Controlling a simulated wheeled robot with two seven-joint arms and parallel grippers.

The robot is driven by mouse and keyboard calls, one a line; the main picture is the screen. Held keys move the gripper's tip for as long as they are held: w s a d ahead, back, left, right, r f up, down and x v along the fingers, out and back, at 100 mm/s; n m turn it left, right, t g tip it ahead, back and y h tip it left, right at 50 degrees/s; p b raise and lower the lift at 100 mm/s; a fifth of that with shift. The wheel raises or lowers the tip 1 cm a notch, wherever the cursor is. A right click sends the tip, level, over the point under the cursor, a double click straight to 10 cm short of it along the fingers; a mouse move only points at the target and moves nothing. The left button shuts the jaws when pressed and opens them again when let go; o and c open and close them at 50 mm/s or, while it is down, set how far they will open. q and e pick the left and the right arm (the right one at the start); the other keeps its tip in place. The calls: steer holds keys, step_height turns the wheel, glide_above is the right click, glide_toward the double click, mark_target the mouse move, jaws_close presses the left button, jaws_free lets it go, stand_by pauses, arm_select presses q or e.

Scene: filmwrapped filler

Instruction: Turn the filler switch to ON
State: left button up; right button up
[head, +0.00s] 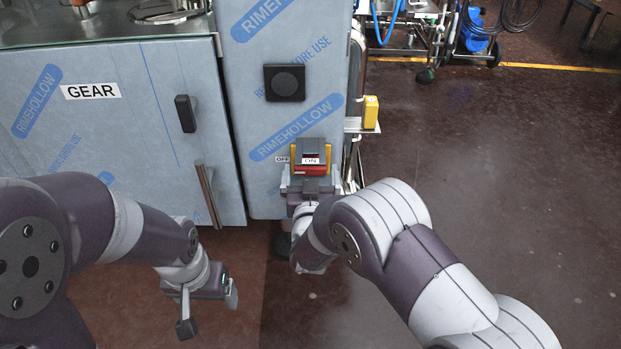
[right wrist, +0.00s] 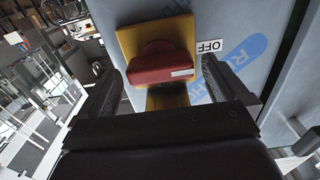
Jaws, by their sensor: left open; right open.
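The filler switch is a red knob (head: 311,170) on a yellow plate (head: 327,153), low on the film-wrapped grey cabinet. An OFF label (head: 282,159) is left of it, and an ON label (head: 310,161) shows at the knob. In the right wrist view the red knob (right wrist: 160,65) is close, with the OFF label (right wrist: 210,46) upside down beside the plate (right wrist: 128,42). My right gripper (head: 311,184) is open in front of the switch, its fingers on either side of the knob; contact cannot be told. My left gripper (head: 208,302) is open and empty, low at the left.
A GEAR-labelled cabinet door (head: 90,140) with a long handle (head: 207,193) stands at the left. A black square knob (head: 284,83) is above the switch. A yellow box (head: 371,112) sticks out at the cabinet's right edge. The floor (head: 480,170) at the right is clear.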

steer(key=shift+c, duration=0.3)
steer(key=c, duration=0.9)
steer(key=m+b, duration=0.1)
steer(key=m, duration=0.3)
steer(key=shift+f+m, duration=0.1)
steer(key=shift+m, duration=0.3)
steer(key=m+b, duration=0.2)
steer(key=m, duration=0.2)
steer(key=shift+d+f+m, duration=0.1)
steer(key=shift+m, duration=0.2)
steer(key=m+b, duration=0.3)
steer(key=m, duration=0.1)
steer(key=shift+f, duration=0.1)
steer(key=shift+m+b, duration=1.7)
steer(key=shift+m, duration=0.6)
